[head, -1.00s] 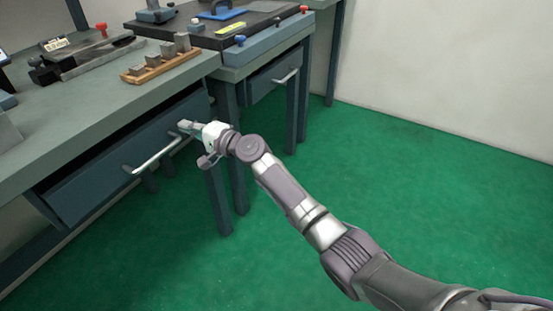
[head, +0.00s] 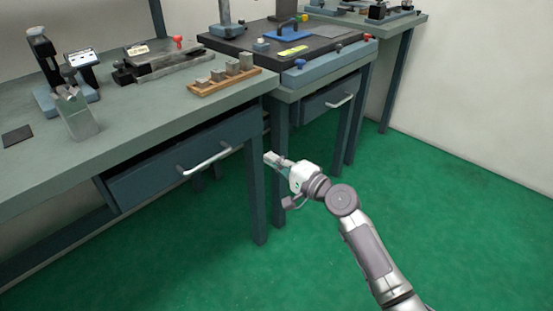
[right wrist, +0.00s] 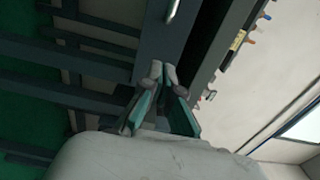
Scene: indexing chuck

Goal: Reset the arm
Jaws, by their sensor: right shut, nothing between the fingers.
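My right arm comes in from the lower right in the head view. Its right gripper (head: 272,159) is shut and empty, in the air just right of the near workbench's front leg. It is apart from the drawer handle (head: 207,160), which is a silver bar on the dark blue drawer (head: 145,183). In the right wrist view the two fingers (right wrist: 161,82) come together at their tips, with nothing between them. Bench frame parts show behind them. My left gripper is in no view.
The near workbench (head: 150,115) holds a wooden block rack (head: 224,81) and a metal slide fixture. A second bench has its own drawer handle (head: 339,101) behind my gripper. Green floor (head: 200,270) is open in front and to the right.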

